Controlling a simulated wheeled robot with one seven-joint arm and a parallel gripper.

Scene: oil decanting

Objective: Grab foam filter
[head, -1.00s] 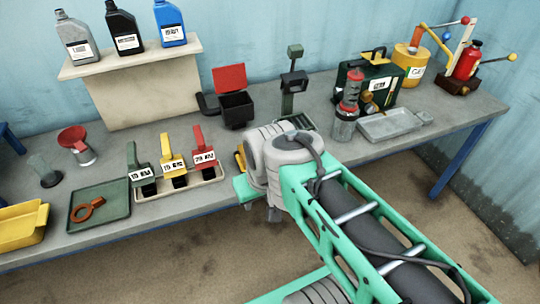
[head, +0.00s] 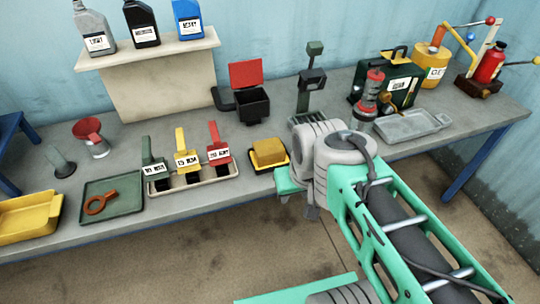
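A yellow block with a dark edge (head: 268,152) lies on the bench near its front edge, just left of my arm's wrist. It may be the foam filter, but no label on it can be read. My arm comes in from the lower right, and its grey wrist joints stand over the bench's front edge, right of the block. The fingers of my gripper do not show, hidden by or beyond the wrist. I cannot see anything held.
Left of the block, a tray (head: 150,198) holds green, yellow and red labelled handles. Behind it are a black bin with red lid (head: 252,104) and a grey stand (head: 311,95). A metal tray (head: 412,126) lies right. Floor in front is clear.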

